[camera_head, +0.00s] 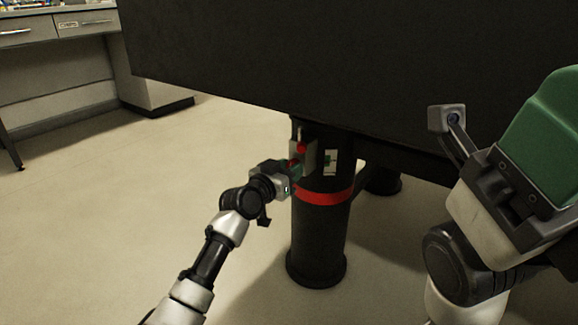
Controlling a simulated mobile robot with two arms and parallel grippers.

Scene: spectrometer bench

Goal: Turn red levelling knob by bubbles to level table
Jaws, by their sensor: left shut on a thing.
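The red levelling knob (301,148) shows as a small red shape near the top of the black table leg, beside a light bracket. My left gripper (293,167) reaches it from the left and is shut on it; the fingers hide part of the knob. A small pale plate with a greenish mark (330,162), possibly a bubble level, sits on the leg to the right of the knob. Its bubble is too small to read. My right gripper's green body (545,125) is large at the right edge; its fingertips are not visible.
The dark table (330,80) overhangs the leg and fills the upper middle. A red band (325,195) circles the black leg (318,240). Another leg (383,182) stands behind. A drawer bench (60,60) is at the far left; the floor between is clear.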

